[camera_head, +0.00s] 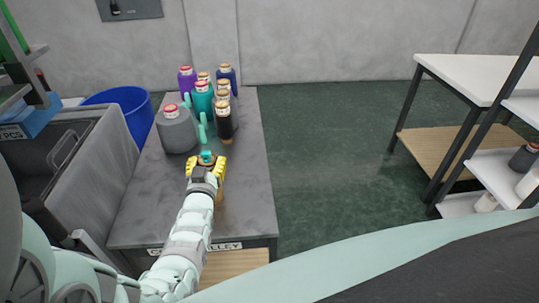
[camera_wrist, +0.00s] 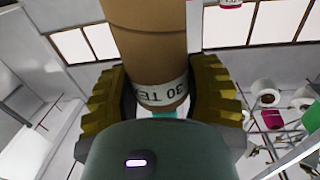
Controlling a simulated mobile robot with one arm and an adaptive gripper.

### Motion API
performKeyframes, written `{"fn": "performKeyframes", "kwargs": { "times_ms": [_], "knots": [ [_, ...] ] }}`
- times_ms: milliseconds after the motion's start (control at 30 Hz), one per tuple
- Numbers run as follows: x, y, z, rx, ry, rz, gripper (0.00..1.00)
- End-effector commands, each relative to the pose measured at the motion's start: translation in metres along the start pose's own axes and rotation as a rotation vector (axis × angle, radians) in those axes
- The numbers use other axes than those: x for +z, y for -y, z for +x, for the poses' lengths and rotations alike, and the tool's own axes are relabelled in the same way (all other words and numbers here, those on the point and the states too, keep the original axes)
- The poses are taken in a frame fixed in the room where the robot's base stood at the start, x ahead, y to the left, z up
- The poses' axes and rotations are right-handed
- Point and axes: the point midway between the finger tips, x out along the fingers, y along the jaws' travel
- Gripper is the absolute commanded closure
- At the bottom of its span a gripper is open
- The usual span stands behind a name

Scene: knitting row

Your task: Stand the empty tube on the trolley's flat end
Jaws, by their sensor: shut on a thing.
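My gripper (camera_head: 206,168) is shut on a brown cardboard tube (camera_wrist: 145,38), with a yellow ribbed finger on each side of it in the wrist view. The tube has a pale printed band between the fingers, its lettering upside down, and runs out of the top of that view. In the head view my gripper and wrist hide most of the tube. The trolley (camera_head: 150,215) has a dark grey flat top, and my gripper is over its near, bare part. I cannot tell whether the tube touches the top.
Several yarn cones, including a grey one (camera_head: 177,130) and a black one (camera_head: 224,120), crowd the trolley's far end, just beyond my gripper. A grey bin (camera_head: 85,165) and a blue bucket (camera_head: 130,105) stand left. Open green floor lies right, before a white-topped table (camera_head: 465,75).

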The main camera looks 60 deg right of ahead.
Motion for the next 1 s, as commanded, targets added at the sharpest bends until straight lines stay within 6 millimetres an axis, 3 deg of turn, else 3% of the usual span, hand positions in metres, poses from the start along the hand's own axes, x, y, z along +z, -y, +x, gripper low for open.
{"fn": "performKeyframes", "kwargs": {
  "times_ms": [33, 67, 333, 700, 1000],
  "knots": [
    [0.004, 0.001, 0.0, -0.002, 0.0, 0.0, 0.8],
    [0.003, 0.001, 0.0, -0.002, 0.0, 0.0, 0.46],
    [0.002, 0.001, 0.0, -0.001, 0.0, 0.0, 0.19],
    [-0.002, 0.0, -0.001, 0.0, 0.0, 0.0, 0.19],
    [0.001, -0.001, -0.028, 0.001, 0.001, -0.001, 0.19]
  ]
}}
